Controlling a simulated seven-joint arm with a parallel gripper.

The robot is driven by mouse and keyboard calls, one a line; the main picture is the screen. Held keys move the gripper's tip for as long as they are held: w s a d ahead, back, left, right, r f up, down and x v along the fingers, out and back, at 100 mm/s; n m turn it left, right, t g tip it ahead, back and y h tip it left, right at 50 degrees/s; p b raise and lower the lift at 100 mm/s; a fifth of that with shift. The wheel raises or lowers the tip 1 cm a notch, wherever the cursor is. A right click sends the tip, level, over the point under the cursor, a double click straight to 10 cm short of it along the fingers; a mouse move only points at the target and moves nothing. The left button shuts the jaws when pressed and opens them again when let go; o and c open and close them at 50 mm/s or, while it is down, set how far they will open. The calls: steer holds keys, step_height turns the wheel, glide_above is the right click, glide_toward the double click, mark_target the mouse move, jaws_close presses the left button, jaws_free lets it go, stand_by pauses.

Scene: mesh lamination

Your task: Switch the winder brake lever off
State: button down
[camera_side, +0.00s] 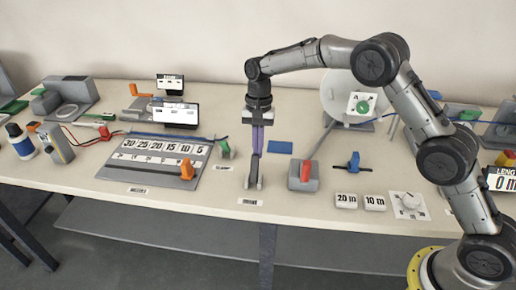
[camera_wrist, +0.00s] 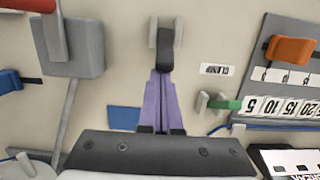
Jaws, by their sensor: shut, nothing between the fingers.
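A dark lever (camera_wrist: 165,50) stands between two grey posts of a small bracket (camera_wrist: 153,32); it looks like the brake lever, but I cannot read its label (camera_side: 250,202). In the side view the bracket (camera_side: 252,183) is near the table's front, below my gripper (camera_side: 256,153). My gripper points down with its purple fingers shut and empty. In the wrist view the fingertips (camera_wrist: 163,73) are right at the lever's end; I cannot tell whether they touch it. The fingers partly hide the lever in the side view.
A grey block with a red handle (camera_side: 305,171) stands close on the right in the side view. A green clamp lever (camera_side: 224,149) and a numbered board with an orange slider (camera_side: 187,169) are on the left. A blue pad (camera_side: 280,147) lies behind.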

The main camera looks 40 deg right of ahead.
mark_target(256, 159)
steer(key=shift+s+a+r+t, duration=0.15)
steer(key=shift+s+t, duration=0.05)
steer(key=shift+t, duration=0.1)
steer(key=s+a+t+h, duration=0.1)
steer(key=s+a+r+t+h, duration=0.1)
steer(key=shift+r+h, duration=0.1)
steer(key=shift+h, duration=0.3)
steer(key=s+a+t+h, duration=0.1)
steer(key=t, duration=0.1)
steer(key=s+a+t+h, duration=0.1)
steer(key=h, duration=0.1)
steer(key=shift+s+a+r+t+h, duration=0.1)
steer(key=shift+s+a+t+h, duration=0.2)
steer(key=shift+s+a+t, duration=0.1)
steer(key=shift+s+a+f, duration=0.3)
steer(key=shift+s+a, duration=0.3)
steer(key=shift+s+a+f, duration=0.15)
